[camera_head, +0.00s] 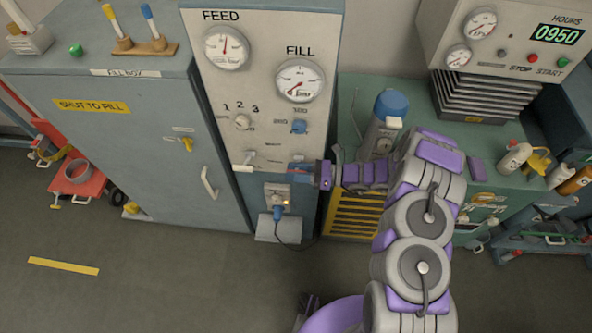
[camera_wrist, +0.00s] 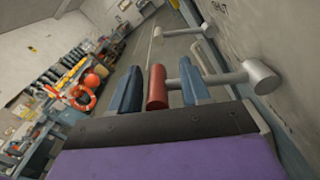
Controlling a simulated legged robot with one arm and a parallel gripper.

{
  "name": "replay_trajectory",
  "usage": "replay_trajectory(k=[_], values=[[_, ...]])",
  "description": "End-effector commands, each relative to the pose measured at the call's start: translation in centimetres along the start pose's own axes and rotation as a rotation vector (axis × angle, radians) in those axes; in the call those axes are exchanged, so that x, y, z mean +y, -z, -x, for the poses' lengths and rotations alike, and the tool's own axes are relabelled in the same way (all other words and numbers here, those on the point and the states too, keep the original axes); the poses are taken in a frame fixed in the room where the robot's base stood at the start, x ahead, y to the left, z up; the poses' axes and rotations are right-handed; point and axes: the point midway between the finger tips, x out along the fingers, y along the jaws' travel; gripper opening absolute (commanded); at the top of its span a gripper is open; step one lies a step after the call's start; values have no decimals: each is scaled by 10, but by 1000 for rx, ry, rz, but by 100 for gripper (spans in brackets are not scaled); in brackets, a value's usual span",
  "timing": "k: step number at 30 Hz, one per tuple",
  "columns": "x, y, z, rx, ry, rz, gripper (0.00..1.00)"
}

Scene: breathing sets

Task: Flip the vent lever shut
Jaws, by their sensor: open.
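A lever with a red grip (camera_wrist: 157,88) on a grey rod and round grey hub (camera_wrist: 262,76) sticks out from the panel in the wrist view; I take it as the vent lever, though no label on it is readable. My gripper (camera_wrist: 161,70) is open, with one blue-grey finger on each side of the red grip. Clear contact does not show. In the head view my gripper (camera_head: 300,172) is at the lower right of the gauge panel (camera_head: 262,110), and it and my arm mostly hide the lever there.
A pale-handled lever (camera_head: 245,161) is left of my gripper on the same panel. A socket with a blue plug (camera_head: 278,205) is just below. The grey-blue fill box (camera_head: 130,150) stands left, a blue-capped cylinder (camera_head: 385,125) right. The floor in front is mostly clear.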

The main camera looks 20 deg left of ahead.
Motion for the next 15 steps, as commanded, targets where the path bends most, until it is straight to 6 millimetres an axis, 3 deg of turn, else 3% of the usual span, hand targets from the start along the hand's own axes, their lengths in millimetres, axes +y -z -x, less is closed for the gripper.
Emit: replay_trajectory(k=[5,15], values=[[0,0,12,-1,1,0,46],[-1,0,83,0,4,0,46]])
